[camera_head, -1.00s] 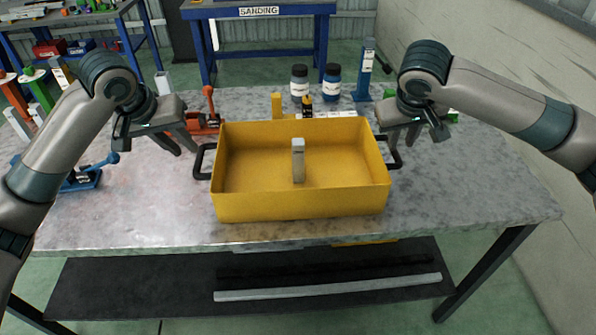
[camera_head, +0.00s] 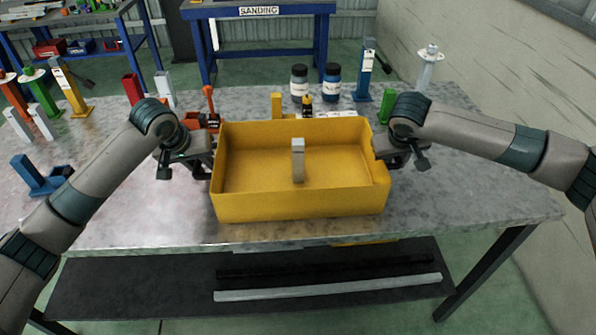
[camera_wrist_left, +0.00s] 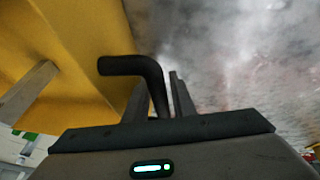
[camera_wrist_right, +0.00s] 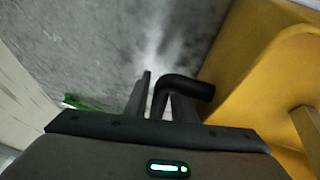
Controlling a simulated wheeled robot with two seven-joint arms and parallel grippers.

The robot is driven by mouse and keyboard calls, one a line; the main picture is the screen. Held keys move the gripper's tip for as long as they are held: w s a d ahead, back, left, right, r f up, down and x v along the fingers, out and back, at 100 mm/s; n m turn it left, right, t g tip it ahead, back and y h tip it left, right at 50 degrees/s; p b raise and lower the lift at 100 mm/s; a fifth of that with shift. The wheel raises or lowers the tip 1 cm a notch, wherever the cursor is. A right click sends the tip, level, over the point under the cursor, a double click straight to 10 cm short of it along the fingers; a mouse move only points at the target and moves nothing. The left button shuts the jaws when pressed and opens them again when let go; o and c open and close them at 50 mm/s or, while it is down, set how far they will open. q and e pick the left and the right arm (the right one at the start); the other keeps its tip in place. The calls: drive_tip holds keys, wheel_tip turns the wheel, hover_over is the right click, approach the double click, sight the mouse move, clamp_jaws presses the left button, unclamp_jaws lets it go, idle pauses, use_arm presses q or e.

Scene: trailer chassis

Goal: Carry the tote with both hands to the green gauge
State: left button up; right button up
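The yellow tote (camera_head: 300,204) stands on the metal table. An upright grey block (camera_head: 298,162) is inside it. My left gripper (camera_head: 205,170) is at the tote's left side; in the left wrist view its fingers are closed around the black handle (camera_wrist_left: 135,65). My right gripper (camera_head: 388,157) is at the right side; in the right wrist view its fingers are closed around the other black handle (camera_wrist_right: 188,87). A green post with a round top (camera_head: 41,93) stands at the table's far left. A green block (camera_head: 387,105) stands behind my right gripper. I cannot tell which is the gauge.
Behind the tote are a yellow piece (camera_head: 277,105), a white-labelled jar (camera_head: 299,84), a blue jar (camera_head: 332,84) and a blue post (camera_head: 366,72). A blue piece (camera_head: 40,178) lies at the left. The table left and right of the tote has bare room.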

use_arm(q)
clamp_jaws()
use_arm(e)
clamp_jaws()
drive_tip(key=shift+w, duration=0.1)
idle(1.2)
